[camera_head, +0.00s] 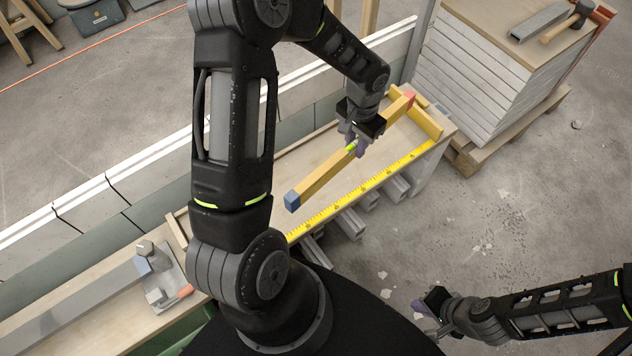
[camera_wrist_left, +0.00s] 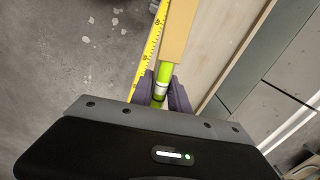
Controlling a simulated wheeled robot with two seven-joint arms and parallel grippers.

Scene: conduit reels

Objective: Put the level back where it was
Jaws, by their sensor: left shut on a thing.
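The level (camera_head: 322,176) is a long yellow-tan bar with a blue end, a red end and a green vial near its middle. It lies lengthwise over the wooden bench top (camera_head: 290,162); I cannot tell whether it touches the wood. My left gripper (camera_head: 356,147) is shut on the level around the green vial. In the left wrist view the purple fingers (camera_wrist_left: 161,92) sit on both sides of the green part, and the bar (camera_wrist_left: 180,35) runs on beyond. My right gripper (camera_head: 428,305) is at the lower right, away from the bench, its fingers too unclear to judge.
A yellow tape measure (camera_head: 345,199) runs along the bench's near edge. Stacked boards (camera_head: 480,75) on a pallet carry a hammer (camera_head: 565,24) and a grey channel. A metal tool (camera_head: 158,272) sits at the lower left.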

